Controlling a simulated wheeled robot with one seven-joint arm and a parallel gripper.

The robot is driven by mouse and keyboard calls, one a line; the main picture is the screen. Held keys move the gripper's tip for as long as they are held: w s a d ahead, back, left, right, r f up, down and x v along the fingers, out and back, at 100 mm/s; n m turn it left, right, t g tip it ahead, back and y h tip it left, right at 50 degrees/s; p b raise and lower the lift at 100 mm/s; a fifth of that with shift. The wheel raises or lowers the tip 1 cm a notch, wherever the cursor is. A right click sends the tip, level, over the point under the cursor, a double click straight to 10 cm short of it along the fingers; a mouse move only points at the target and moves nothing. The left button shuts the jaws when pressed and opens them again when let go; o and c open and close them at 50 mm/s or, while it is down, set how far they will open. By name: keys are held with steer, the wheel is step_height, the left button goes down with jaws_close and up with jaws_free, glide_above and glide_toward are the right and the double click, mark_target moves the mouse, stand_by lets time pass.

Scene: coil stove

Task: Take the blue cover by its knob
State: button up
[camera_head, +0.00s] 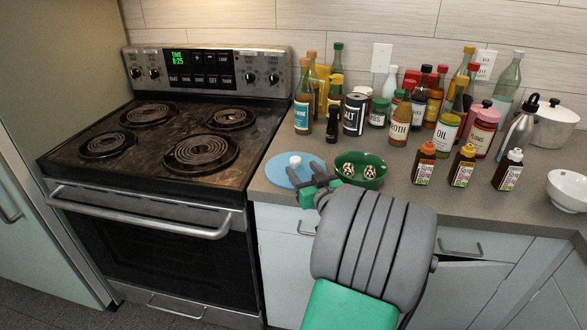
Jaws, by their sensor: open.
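The blue cover (279,173) is a flat round disc on the counter, just right of the stove. Its white knob (295,161) stands up near its middle. My gripper (303,181) is open at the cover's right front part, close to the knob. It hides part of the cover's near right side. I cannot tell whether the fingers touch the cover or stand around the knob.
A green bowl (372,180) with two patterned items sits right beside my gripper. A dark pepper mill (333,124) stands behind the cover. Several bottles crowd the back. The coil stove (150,150) is at left; a white bowl (568,190) is at far right.

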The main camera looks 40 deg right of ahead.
mark_target(298, 164)
steer(key=p+x, duration=0.1)
steer(key=x, duration=0.4)
steer(key=shift+w, duration=0.35)
steer(key=shift+r, duration=0.1)
steer(key=shift+s+d, duration=0.1)
steer(key=shift+c, duration=0.5)
jaws_close()
